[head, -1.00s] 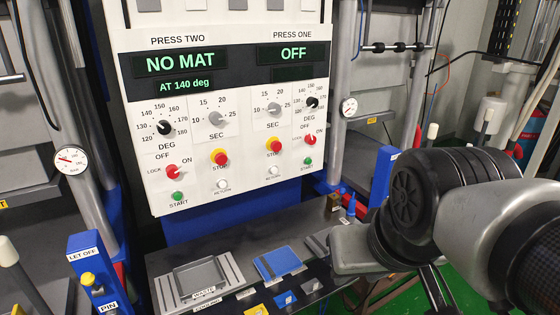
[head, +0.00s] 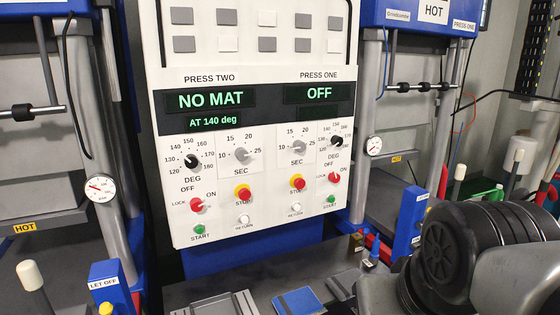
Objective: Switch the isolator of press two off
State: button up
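The isolator of press two is a red rotary knob (head: 197,205) at the lower left of the white control panel (head: 225,262). OFF, ON and LOCK are marked around it. Its pointer appears turned toward ON, though it is small. The press two display (head: 211,100) reads NO MAT, AT 140 deg. The press one isolator (head: 334,178) is a similar red knob to the right, and its display (head: 309,94) reads OFF.
Red-and-yellow stop buttons (head: 243,193) and green start buttons (head: 199,229) sit close to the knobs. A blue LET OFF post (head: 110,280) stands at lower left. The space before the panel looks clear.

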aim_at(196, 204)
jog(key=j+u, duration=0.15)
jog(key=u, duration=0.25)
jog(key=j+u, duration=0.15)
jog(key=u, duration=0.3)
